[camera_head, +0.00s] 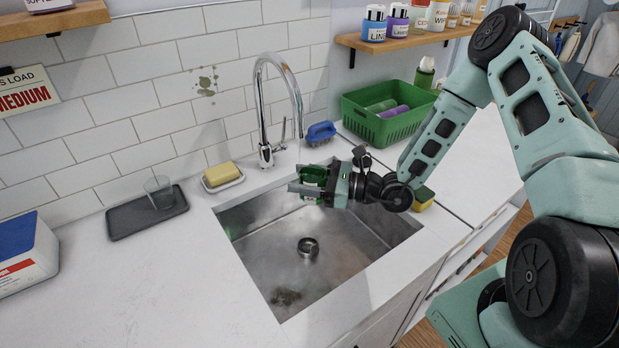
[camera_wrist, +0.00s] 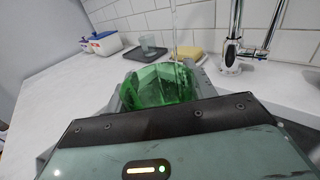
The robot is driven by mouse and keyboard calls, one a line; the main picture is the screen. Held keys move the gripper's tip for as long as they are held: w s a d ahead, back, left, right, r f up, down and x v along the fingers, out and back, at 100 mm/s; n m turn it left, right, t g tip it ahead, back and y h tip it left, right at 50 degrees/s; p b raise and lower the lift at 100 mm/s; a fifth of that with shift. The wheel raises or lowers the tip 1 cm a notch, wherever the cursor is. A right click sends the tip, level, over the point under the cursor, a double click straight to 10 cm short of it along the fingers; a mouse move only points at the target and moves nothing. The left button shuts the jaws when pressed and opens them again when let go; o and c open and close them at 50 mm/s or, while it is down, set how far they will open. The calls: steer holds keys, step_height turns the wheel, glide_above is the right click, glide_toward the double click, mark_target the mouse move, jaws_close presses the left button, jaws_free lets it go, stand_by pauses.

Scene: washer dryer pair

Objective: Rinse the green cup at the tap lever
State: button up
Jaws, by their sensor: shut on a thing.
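The green cup (camera_head: 314,175) is held by my gripper (camera_head: 308,188) over the back part of the sink, below the tap spout. In the wrist view the translucent green cup (camera_wrist: 158,86) sits between the fingers (camera_wrist: 160,92), which are shut on it. The chrome tap (camera_head: 262,110) stands behind the sink, with its tap lever (camera_head: 283,131) on its right side. The lever also shows in the wrist view (camera_wrist: 273,30). A thin clear stream of water (camera_wrist: 175,35) comes down to the cup in the wrist view. The cup's inside bottom is not clear to see.
The steel sink (camera_head: 345,255) has a drain and a dark patch at its front. A yellow sponge on a dish (camera_head: 223,178), a blue brush (camera_head: 320,133), a green basket (camera_head: 388,118) and a grey tray with a clear glass (camera_head: 125,220) stand around it.

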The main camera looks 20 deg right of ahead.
steer(key=shift+s+a+p, duration=0.15)
steer(key=shift+s+a, duration=0.05)
steer(key=shift+s, duration=1.05)
steer(key=shift+s+a+p, duration=0.15)
steer(key=shift+s, duration=1.05)
steer(key=s+r+p, duration=0.4)
steer(key=s, duration=0.1)
steer(key=shift+a, duration=0.4)
stand_by(0.3)
